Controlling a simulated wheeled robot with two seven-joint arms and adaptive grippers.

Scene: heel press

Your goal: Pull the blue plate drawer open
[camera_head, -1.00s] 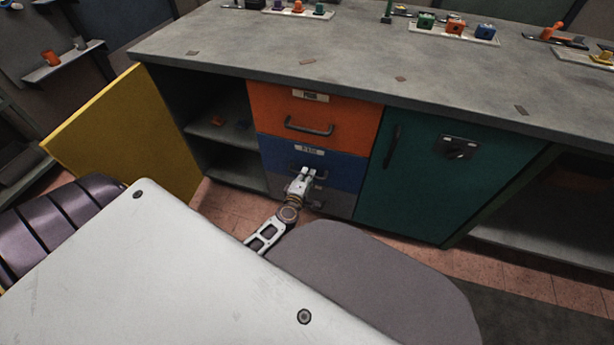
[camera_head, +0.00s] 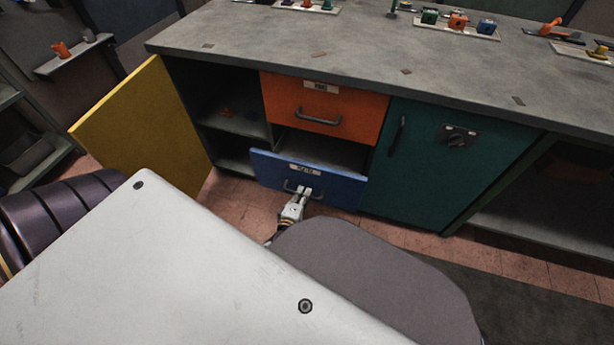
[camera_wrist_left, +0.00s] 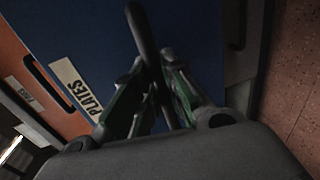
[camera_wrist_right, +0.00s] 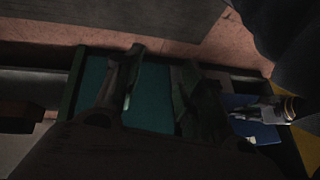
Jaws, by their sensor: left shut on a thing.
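The blue drawer (camera_head: 335,188) stands pulled out below the orange drawer, with dark space showing behind its front. Its front bears a "PLATES" label (camera_wrist_left: 75,86) and a dark bar handle (camera_wrist_left: 141,32). My left gripper (camera_head: 304,190) is at the front of this drawer, shut on the handle; the bar passes between its fingers in the left wrist view. My right gripper (camera_wrist_right: 162,62) shows only in its own wrist view. Its fingers are apart with nothing seen between them, in front of the teal door. The blue drawer (camera_wrist_right: 238,102) also shows there, at the right.
The orange drawer (camera_head: 280,100) above is shut. The teal door (camera_head: 425,165) to the right is shut. A yellow door (camera_head: 150,125) stands open at the left beside open shelves. The grey worktop (camera_head: 350,50) overhangs the drawers. Tiled floor (camera_head: 235,205) lies in front.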

